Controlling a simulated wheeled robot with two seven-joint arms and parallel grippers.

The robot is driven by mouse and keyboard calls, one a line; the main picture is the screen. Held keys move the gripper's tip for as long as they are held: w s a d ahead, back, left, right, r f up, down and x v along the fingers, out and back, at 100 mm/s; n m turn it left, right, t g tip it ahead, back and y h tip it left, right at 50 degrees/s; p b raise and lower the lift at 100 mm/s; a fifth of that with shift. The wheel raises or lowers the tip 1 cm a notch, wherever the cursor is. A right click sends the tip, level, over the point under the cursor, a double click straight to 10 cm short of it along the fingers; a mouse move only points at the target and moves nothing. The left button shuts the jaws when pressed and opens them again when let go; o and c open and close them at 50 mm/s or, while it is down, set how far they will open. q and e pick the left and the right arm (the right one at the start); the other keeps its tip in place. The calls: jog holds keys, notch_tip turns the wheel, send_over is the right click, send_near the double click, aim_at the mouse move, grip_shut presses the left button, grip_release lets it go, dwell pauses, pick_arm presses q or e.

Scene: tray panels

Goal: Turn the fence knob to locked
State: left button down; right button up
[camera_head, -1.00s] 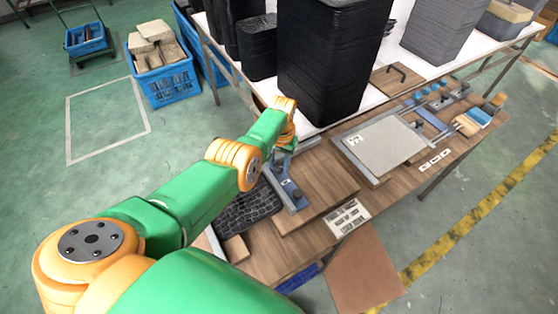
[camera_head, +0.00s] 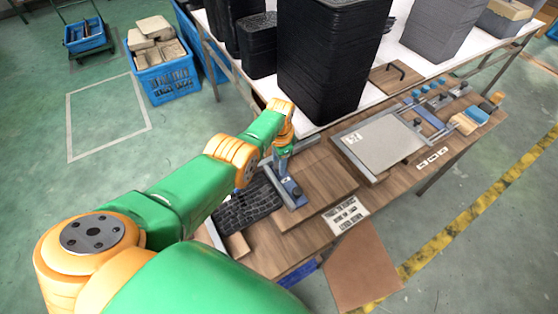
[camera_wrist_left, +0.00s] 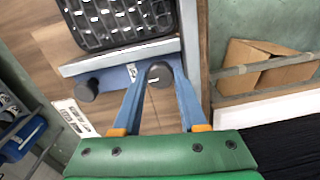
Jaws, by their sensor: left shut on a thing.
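In the left wrist view, a dark round knob (camera_wrist_left: 160,71) sits at the end of a grey fence bar (camera_wrist_left: 112,62) with a small white label on it. My left gripper (camera_wrist_left: 160,84) is shut on this knob, with its two blue fingers on either side. A second dark knob (camera_wrist_left: 87,89) stands on the left, clear of the fingers. In the head view, my left gripper (camera_head: 287,175) reaches down to the blue-grey fence (camera_head: 298,202) on the wooden board; the knob is too small to make out there. The lock marking cannot be read.
A black ribbed tray panel (camera_head: 246,207) lies beside the fence. A printed sign (camera_head: 346,214) lies at the table's front edge. A grey panel in a frame (camera_head: 383,146) stands to the right. Tall black stacks (camera_head: 330,60) stand behind the arm.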

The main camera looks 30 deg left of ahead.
pick_arm(q)
jog(key=shift+m, duration=0.3)
dwell(0.4)
jog(key=shift+c, duration=2.2)
grip_release()
notch_tip(320, 180, up, 6)
jog(key=p, duration=0.5)
jog(key=shift+d+r, duration=0.1)
jog(key=shift+r, duration=0.15)
jog(key=shift+s+r, duration=0.1)
jog(key=shift+r, duration=0.25)
jog(key=shift+f, duration=0.1)
